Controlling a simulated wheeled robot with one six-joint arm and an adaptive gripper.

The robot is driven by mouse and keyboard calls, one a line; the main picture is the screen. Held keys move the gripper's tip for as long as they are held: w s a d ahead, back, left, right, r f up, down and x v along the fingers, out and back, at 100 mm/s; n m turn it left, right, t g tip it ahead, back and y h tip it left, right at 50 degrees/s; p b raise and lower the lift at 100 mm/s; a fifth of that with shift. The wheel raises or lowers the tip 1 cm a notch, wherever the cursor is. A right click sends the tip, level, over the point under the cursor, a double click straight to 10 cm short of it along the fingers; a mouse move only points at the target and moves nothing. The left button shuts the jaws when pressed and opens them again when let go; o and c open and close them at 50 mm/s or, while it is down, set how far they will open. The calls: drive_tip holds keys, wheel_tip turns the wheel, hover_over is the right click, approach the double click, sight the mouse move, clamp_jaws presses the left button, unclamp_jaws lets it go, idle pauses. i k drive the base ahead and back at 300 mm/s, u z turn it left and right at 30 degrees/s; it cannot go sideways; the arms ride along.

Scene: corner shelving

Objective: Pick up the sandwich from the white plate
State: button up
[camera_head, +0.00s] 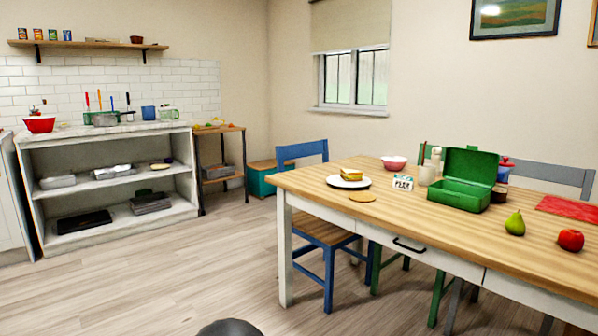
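The sandwich (351,173) lies on the white plate (334,182) near the left end of the wooden dining table (420,207). It looks yellow and brown, with a layered filling. Nothing touches it from above. My gripper is not in this view. A dark rounded shape shows at the bottom edge of the picture, and I cannot tell what it is.
A pear (515,223) and a red apple (571,240) sit right. A blue chair (325,233) stands by the table. The floor left is clear.

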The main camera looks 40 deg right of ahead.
sight(346, 174)
drive_tip(key=i, duration=1.7)
drive_tip(key=z, duration=1.05)
drive_tip(key=i, duration=0.95)
drive_tip(key=z, duration=1.05)
